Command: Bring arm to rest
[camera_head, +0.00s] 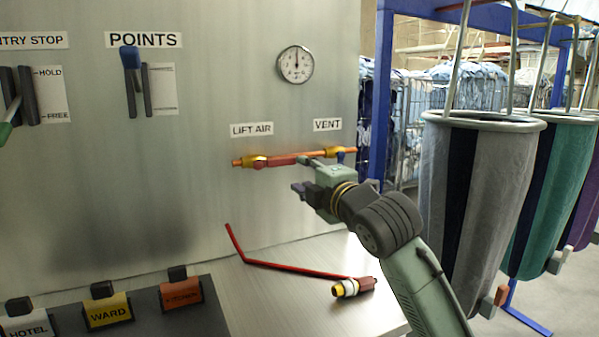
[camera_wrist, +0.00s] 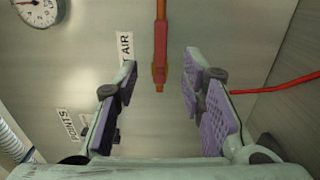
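My gripper (camera_head: 302,190) is at the end of my arm in the head view, in front of the metal panel and just below the orange pipe. In the wrist view my gripper (camera_wrist: 157,95) shows its two purple-padded fingers spread apart with nothing between them. The gripper appears apart from the panel.
The orange pipe (camera_head: 290,159) runs under the LIFT AIR and VENT labels, below a gauge (camera_head: 295,64). A red rod (camera_head: 290,267) and a red-yellow fitting (camera_head: 353,287) lie on the bench. Striped hanging bags (camera_head: 480,190) stand close right of my arm.

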